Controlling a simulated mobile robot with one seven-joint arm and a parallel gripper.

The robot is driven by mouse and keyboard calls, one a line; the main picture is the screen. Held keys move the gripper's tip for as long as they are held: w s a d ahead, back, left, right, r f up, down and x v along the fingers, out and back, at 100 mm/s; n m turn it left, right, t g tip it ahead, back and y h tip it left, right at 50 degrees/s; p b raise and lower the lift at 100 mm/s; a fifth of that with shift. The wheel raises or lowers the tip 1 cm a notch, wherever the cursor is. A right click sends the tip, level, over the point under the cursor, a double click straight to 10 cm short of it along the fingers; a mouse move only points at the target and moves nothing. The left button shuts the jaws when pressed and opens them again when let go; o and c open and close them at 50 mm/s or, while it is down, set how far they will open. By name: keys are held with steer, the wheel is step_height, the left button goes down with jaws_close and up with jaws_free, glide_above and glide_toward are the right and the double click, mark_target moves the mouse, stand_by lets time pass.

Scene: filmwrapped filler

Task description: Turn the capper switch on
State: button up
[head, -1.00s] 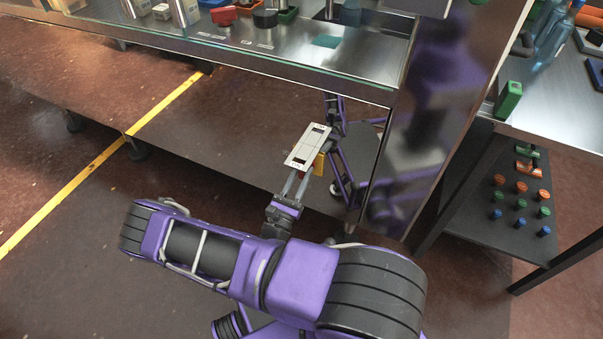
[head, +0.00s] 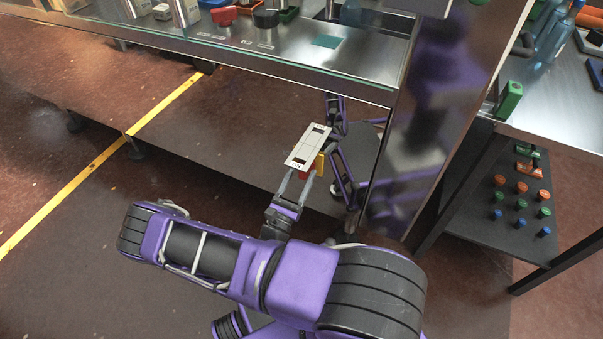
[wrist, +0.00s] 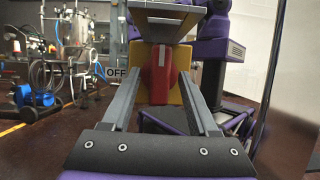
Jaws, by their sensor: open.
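The capper switch is a red rocker or lever (wrist: 160,72) on a yellow box (wrist: 143,85) under a light plate (head: 308,147). A label beside it in the wrist view reads OFF. The yellow box (head: 320,164) and a bit of the red switch (head: 304,175) also show in the head view. My gripper (head: 297,176) is open and points at the switch. In the wrist view my gripper (wrist: 161,82) has one finger on each side of the red part, with nothing held. I cannot tell whether either finger touches it.
A steel machine counter (head: 290,55) with small items stands above and behind the switch. A shiny upright panel (head: 415,140) is close on the right. A dark rack (head: 500,225) with coloured caps stands farther right. The floor on the left is clear, with a yellow line (head: 90,170).

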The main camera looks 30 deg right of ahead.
steer(key=v, duration=1.1)
steer(key=shift+a, duration=0.2)
steer(key=shift+f, duration=0.1)
